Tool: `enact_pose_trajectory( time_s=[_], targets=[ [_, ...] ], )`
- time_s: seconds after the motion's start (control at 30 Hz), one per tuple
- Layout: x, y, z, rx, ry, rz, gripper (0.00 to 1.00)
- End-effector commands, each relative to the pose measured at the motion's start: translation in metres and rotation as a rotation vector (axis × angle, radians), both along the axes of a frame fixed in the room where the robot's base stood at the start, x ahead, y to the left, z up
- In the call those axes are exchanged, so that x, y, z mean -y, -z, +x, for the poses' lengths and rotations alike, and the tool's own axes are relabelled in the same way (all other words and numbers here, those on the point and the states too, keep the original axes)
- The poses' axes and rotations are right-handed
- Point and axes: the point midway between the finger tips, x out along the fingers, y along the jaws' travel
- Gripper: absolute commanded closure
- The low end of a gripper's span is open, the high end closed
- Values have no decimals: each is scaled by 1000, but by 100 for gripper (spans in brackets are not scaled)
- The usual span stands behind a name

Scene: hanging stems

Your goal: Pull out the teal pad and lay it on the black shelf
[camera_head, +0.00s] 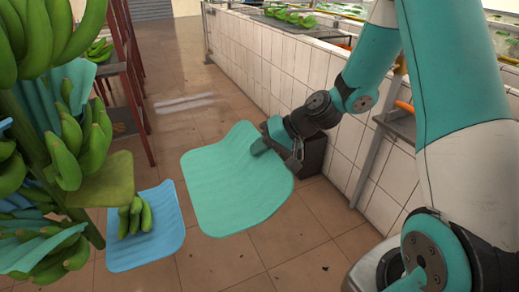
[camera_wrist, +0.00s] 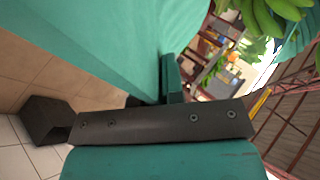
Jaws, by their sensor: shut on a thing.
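The teal pad (camera_head: 237,182) is a wide, slightly curved sheet. My gripper (camera_head: 266,139) is shut on its upper right edge and holds it out to the right of the banana stem (camera_head: 45,150), apart from it. In the wrist view the pad (camera_wrist: 110,40) fills the upper left, beside my gripper (camera_wrist: 172,82). A black block (camera_head: 314,154) stands low against the tiled wall, just behind my gripper. It also shows in the wrist view (camera_wrist: 45,120). I cannot tell whether this block is the black shelf.
A blue pad (camera_head: 150,240) with a few green bananas (camera_head: 134,217) and an olive pad (camera_head: 105,184) stick out from the stem, left of the teal pad. A red rack (camera_head: 120,70) stands behind. A white tiled wall (camera_head: 285,75) runs along the right. Open floor (camera_head: 195,115) lies between.

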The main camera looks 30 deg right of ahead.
Motion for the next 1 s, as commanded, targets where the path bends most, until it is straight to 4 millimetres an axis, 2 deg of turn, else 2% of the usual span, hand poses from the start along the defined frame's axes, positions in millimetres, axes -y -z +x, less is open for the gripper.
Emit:
enact_pose_trajectory(
  time_s=[0.27, 1.0],
  targets=[
    [3, -6, 1, 1, 0, 0, 100],
    [83, -7, -3, 1, 1, 0, 100]
  ],
)
